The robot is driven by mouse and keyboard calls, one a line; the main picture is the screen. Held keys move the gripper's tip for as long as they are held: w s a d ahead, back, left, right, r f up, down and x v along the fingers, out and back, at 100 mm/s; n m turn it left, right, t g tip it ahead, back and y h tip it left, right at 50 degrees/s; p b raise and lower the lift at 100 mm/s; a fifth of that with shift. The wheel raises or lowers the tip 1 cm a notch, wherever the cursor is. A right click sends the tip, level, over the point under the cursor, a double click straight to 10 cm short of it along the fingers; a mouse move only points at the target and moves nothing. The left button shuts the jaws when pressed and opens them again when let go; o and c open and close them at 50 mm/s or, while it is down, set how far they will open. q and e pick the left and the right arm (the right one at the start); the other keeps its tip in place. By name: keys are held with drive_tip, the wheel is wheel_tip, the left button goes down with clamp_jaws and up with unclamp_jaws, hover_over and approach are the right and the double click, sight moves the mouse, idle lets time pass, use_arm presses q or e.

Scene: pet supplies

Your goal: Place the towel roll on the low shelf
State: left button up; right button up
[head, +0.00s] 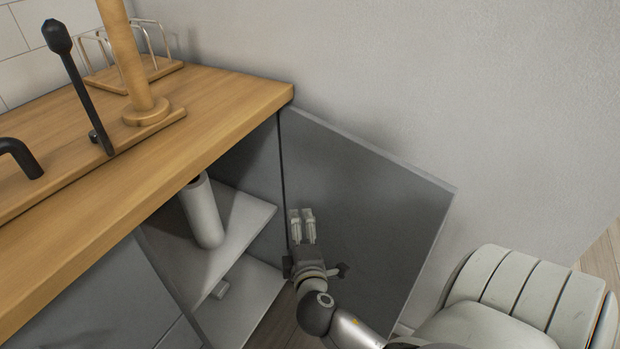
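The towel roll (202,214) is a white cylinder with a dark hole in its top. It stands on the upper white shelf (244,231) inside the open cabinet, partly under the countertop edge. The low shelf (252,296) is the white board beneath it, partly hidden by the upper shelf. My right gripper (302,226) is in front of the open cabinet door, to the right of the shelves and apart from the roll. Its two fingers lie close together with nothing between them. My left gripper is out of view.
The grey cabinet door (385,215) stands open behind my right arm. The wooden counter (235,100) overhangs the cabinet and bears a wooden post stand (130,60), a wire rack (155,45) and a black tap (75,85).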

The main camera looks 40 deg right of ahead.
drive_tip(key=s+a+f+m+g+y, duration=0.4)
drive_tip(key=s+a+f, duration=0.1)
drive_tip(key=s, duration=0.4)
drive_tip(key=s+a+f+m+g+y, duration=0.4)
drive_tip(key=s+a+g, duration=0.1)
drive_tip(key=s+a, duration=0.3)
drive_tip(key=shift+s+f+m, duration=0.3)
drive_tip(key=shift+s+f, duration=0.05)
drive_tip(key=shift+s, duration=0.2)
